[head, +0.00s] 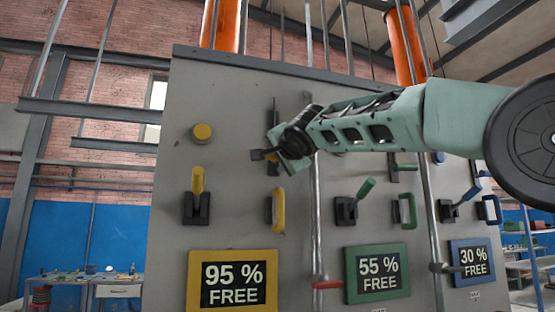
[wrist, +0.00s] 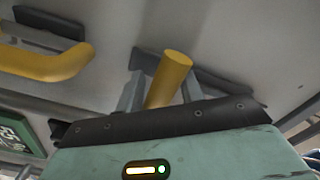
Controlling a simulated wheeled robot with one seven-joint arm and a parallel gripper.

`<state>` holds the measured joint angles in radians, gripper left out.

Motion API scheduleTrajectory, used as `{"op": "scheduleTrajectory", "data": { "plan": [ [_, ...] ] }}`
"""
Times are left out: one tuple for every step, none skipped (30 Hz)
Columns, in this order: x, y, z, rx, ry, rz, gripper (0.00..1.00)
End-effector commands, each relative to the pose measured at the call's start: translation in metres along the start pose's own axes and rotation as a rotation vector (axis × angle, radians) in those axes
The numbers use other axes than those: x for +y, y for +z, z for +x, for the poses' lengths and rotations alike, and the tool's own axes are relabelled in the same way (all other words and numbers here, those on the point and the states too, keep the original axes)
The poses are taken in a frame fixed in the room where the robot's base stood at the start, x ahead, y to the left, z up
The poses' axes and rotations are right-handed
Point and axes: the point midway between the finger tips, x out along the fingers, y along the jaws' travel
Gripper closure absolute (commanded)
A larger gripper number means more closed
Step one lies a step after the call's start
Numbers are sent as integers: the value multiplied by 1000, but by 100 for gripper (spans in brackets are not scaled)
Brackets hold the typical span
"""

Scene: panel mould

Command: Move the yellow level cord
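The yellow level cord shows in the wrist view as a short, thick yellow peg (wrist: 168,80), tilted and standing out from the grey panel. My gripper (wrist: 162,92) has one grey finger on each side of it. A narrow gap shows on the left of the peg, so the fingers look open around it, not closed on it. In the head view my gripper (head: 262,155) is at the dark vertical slot (head: 273,108) in the panel, and it mostly hides the peg there.
A curved yellow handle (wrist: 45,65) is left of my gripper in the wrist view; it also shows below my gripper in the head view (head: 279,210). A yellow lever (head: 198,180) and round yellow knob (head: 202,132) are to the left. A vertical pipe (head: 318,220) runs close on the right.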

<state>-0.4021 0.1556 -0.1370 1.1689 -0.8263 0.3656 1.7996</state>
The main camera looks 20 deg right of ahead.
Motion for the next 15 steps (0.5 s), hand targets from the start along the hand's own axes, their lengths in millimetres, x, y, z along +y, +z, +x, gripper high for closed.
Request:
{"op": "scheduleTrajectory", "data": {
  "plan": [
    [-4, -3, 0, 2, 0, -5, 100],
    [-8, -6, 0, 3, -1, -6, 100],
    [-14, -10, 0, 3, -1, -4, 100],
    [-21, -15, 0, 4, -2, -5, 100],
    [-28, -19, 0, 4, -2, -4, 100],
    [-38, -26, 0, 4, -3, -4, 100],
    [-45, -31, 0, 4, -2, -5, 100],
    [-51, -35, 0, 4, -2, -6, 100],
    [-60, -41, 0, 4, -2, -7, 100],
    [-65, -44, 0, 4, -2, -5, 100],
    [-70, -48, 0, 4, -2, -7, 100],
    [-76, -51, 0, 4, -2, -6, 100],
    [-79, -53, 0, 4, -2, -8, 100],
    [-82, -55, 0, 3, -1, -8, 100],
    [-84, -57, 0, 3, -1, -8, 100]
  ]
}}
